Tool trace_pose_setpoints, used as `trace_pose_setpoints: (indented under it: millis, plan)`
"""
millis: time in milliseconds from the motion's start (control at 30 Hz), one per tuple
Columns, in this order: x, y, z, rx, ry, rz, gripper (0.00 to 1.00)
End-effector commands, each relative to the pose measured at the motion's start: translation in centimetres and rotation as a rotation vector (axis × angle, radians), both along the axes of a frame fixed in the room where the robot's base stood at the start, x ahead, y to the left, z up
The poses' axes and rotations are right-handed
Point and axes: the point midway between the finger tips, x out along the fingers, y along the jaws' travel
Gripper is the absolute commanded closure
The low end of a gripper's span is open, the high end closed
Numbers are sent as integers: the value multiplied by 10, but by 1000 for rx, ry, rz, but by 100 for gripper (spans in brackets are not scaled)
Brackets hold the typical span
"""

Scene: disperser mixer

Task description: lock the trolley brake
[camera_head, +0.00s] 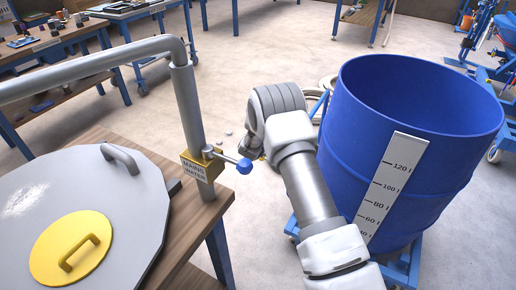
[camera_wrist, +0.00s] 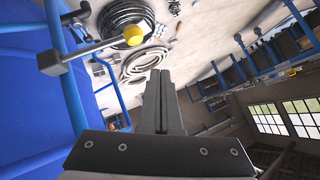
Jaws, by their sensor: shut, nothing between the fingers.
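The blue trolley (camera_head: 402,268) stands under a large open blue drum (camera_head: 365,110) with a litre scale, right of my arm. In the wrist view, a grey lever (camera_wrist: 92,49) with a yellow knob (camera_wrist: 133,35) sticks out from a block beside the blue trolley frame (camera_wrist: 62,70). It looks like the brake lever; whether it is locked cannot be told. My gripper (camera_wrist: 160,73) is shut and empty, its fingertips to the lower right of the yellow knob and apart from it in the picture. In the head view my arm hides the fingers.
A bench at the left carries a grey lid (camera_head: 85,185) and a mains water pipe (camera_head: 187,105) with a blue-knobbed valve (camera_head: 244,166), close to my arm. Coiled hoses (camera_wrist: 143,60) lie beyond the fingers. Open floor (camera_head: 275,45) lies behind the arm.

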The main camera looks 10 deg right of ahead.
Motion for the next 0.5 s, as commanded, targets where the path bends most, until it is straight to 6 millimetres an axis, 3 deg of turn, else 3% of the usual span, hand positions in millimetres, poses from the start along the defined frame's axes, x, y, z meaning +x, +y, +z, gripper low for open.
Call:
trace_pose_setpoints:
  millis: [33,200,500]
  plan:
    - [-6,5,14,0,-3,0,100]
    - [-26,19,37,-2,-3,0,100]
    - [-43,30,55,-1,-3,-2,100]
